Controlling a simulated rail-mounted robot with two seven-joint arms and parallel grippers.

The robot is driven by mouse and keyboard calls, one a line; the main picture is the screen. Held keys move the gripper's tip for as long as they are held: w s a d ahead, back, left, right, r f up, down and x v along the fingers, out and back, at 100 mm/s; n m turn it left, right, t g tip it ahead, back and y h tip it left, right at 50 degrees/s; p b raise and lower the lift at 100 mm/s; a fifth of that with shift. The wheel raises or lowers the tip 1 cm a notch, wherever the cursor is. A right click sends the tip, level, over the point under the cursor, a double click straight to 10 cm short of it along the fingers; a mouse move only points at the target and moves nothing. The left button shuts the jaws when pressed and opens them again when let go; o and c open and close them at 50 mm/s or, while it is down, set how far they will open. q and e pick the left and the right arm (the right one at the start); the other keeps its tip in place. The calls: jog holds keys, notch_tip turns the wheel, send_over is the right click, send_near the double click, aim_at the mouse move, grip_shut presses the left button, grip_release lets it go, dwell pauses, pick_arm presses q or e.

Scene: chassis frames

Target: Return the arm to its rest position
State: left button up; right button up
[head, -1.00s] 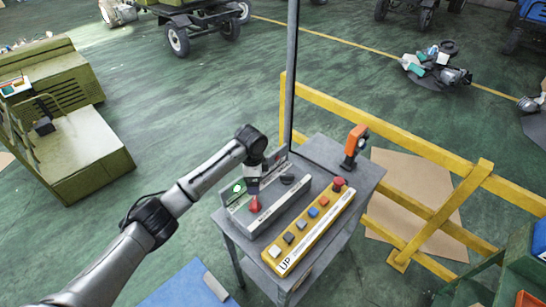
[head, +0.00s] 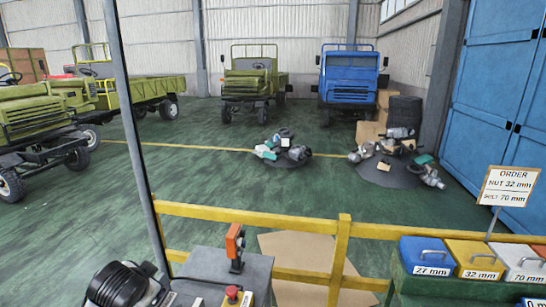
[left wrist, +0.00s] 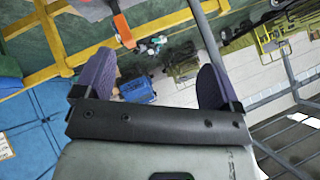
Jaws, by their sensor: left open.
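My left arm shows in the head view only as a black rounded joint (head: 122,286) at the bottom left, beside the grey control stand (head: 207,263). Its fingers are out of sight there. In the left wrist view my left gripper (left wrist: 153,82) has its two purple-padded fingers wide apart, with nothing between them. The wrist view is tilted and looks out past the fingers at the hall, with the blue truck (left wrist: 136,90) far behind the gap. An orange part (left wrist: 124,30) appears above the gap. My right gripper is in neither view.
An orange device (head: 235,243) and a red button (head: 232,293) are on the stand. A thin post (head: 128,110) rises beside it. A yellow railing (head: 280,222) runs behind. Coloured bins (head: 427,255) and an order sign (head: 508,186) are at the right. Open green floor lies beyond.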

pick_arm(q)
jog(key=s+d+f+n+t+h, duration=0.1)
jog(key=s+d+f+t, duration=0.15)
jog(key=s, duration=0.35)
jog(key=s+d+f+t+h, duration=0.1)
jog(key=s+d, duration=0.3)
jog(key=s, duration=0.2)
jog(key=s+d+f+n+g, duration=0.1)
jog(key=s+f+g, duration=0.3)
jog(key=s+f, duration=0.9)
jog(key=s+d+f+n+g, duration=0.15)
jog(key=s+f+g, duration=0.25)
jog(key=s+f, duration=0.9)
jog(key=w+p+v, duration=0.1)
jog(key=p+v, duration=1.2)
jog(key=v, duration=0.4)
jog(key=shift+w+a+r+h+p, duration=0.3)
jog(key=shift+w+a+p, duration=0.1)
jog(key=shift+w+a, duration=0.1)
jog(key=shift+g, duration=0.25)
jog(key=shift+s, duration=0.1)
